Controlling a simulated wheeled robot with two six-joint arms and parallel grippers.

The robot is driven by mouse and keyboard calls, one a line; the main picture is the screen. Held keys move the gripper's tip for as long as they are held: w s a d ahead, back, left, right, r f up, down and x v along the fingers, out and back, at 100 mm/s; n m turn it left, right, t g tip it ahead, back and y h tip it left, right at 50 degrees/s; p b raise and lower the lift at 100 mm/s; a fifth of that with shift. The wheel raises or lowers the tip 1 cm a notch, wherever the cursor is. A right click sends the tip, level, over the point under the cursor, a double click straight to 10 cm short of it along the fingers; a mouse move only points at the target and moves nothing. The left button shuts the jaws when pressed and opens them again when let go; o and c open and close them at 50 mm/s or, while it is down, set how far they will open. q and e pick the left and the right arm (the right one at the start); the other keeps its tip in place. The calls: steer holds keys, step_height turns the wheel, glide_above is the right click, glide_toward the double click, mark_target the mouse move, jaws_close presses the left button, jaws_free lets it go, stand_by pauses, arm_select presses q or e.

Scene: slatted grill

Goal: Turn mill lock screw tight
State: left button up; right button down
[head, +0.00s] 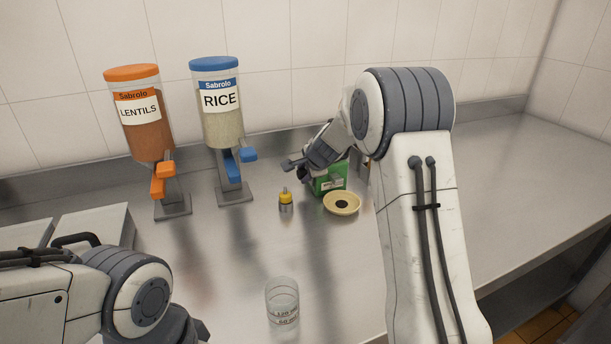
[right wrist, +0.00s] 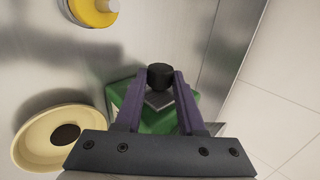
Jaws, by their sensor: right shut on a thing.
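A green mill (head: 332,181) stands on the steel counter, partly hidden behind my right gripper (head: 310,172) in the head view. In the right wrist view the green mill body (right wrist: 157,121) lies below a dark round knob (right wrist: 160,74), which looks like the lock screw. The two purple fingers of my right gripper (right wrist: 166,82) close on this knob from both sides. How tight the screw is cannot be seen. My left arm enters at the lower left of the head view, and its fingers are out of the picture.
A cream bowl (head: 342,203) with a dark centre sits beside the mill. A small yellow-topped container (head: 286,200) stands left of it. A clear measuring cup (head: 282,300) is at the front. Lentils (head: 140,108) and rice (head: 220,105) dispensers stand at the back left. The right counter is clear.

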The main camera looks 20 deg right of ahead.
steer(key=shift+w+d+r, duration=0.1)
steer(key=shift+d+r, duration=0.05)
steer(key=shift+r, duration=0.1)
steer(key=c, duration=0.6)
jaws_free()
steer(key=shift+o, duration=0.5)
steer(key=shift+f, duration=0.15)
steer(key=p+v, duration=0.1)
steer(key=v, duration=0.9)
steer(key=shift+s, duration=0.3)
